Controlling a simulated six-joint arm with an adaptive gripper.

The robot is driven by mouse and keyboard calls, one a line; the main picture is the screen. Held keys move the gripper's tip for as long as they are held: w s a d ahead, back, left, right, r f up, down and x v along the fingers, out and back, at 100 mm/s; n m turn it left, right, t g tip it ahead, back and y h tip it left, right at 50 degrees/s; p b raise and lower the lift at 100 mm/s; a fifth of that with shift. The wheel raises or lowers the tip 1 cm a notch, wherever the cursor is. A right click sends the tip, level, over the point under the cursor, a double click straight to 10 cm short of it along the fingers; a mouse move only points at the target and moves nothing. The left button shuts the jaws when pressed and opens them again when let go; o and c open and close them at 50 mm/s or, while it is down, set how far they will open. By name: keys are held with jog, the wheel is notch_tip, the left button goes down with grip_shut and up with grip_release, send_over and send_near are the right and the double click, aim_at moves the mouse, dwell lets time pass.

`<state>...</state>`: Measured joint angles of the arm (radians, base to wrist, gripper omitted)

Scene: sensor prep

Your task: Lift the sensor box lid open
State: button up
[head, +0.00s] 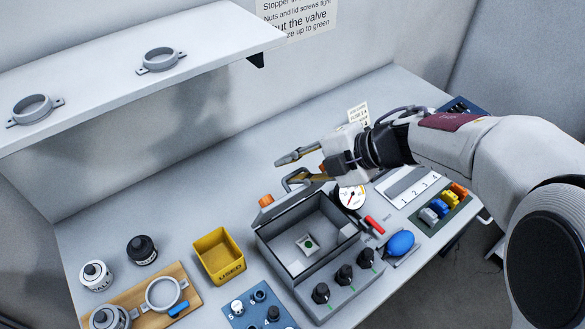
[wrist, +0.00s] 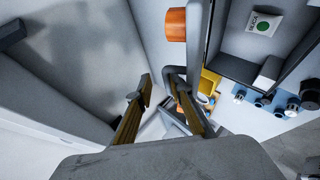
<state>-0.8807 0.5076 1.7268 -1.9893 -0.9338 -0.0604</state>
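The grey sensor box (head: 262,243) stands on the bench with its top open. Inside lies a white packet with a green dot (head: 307,244), which also shows in the wrist view (wrist: 264,24). The lid (head: 285,206) appears raised at the box's far side, seen nearly edge-on; its exact angle is hard to tell. A grey loop handle (head: 291,177) sticks out there, beside an orange knob (head: 265,200). My gripper (head: 290,167) is open at the handle, fingers well apart. In the wrist view, one finger overlaps the handle (wrist: 195,60); contact is unclear.
A yellow bin (head: 218,256) stands left of the box. Black knobs (head: 345,273) line its front, and a gauge (head: 351,197) and blue bulb (head: 400,243) sit to its right. A shelf (head: 110,85) overhangs the back left. The bench behind the bin is clear.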

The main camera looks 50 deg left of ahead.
jog(key=shift+w+a+r, duration=0.2)
jog(key=shift+w+r, duration=0.1)
jog(key=shift+r, duration=0.15)
jog(key=shift+w+a+r, duration=0.2)
jog(key=shift+w+r, duration=0.05)
jog(key=shift+r, duration=0.2)
jog(key=o, duration=0.6)
jog(key=shift+w+d+r, duration=0.1)
jog(key=shift+w+r, duration=0.25)
jog(key=shift+r, duration=0.25)
jog(key=shift+w+d+r, duration=0.1)
jog(key=shift+w+r, duration=0.2)
jog(key=shift+r, duration=0.25)
jog(key=shift+o, duration=1)
jog(key=shift+w+d+r, duration=0.1)
jog(key=shift+w+r, duration=0.15)
jog(key=shift+r, duration=0.35)
jog(key=shift+w+d+r, duration=0.1)
jog(key=shift+w+r, duration=0.15)
jog(key=shift+r, duration=0.35)
jog(key=shift+w+d+r, duration=0.15)
jog(key=shift+d+r, duration=0.05)
jog(key=shift+r, duration=0.15)
jog(key=c, duration=0.8)
jog(key=shift+d+r, duration=0.1)
jog(key=shift+r, duration=0.05)
jog(key=v, duration=1.2)
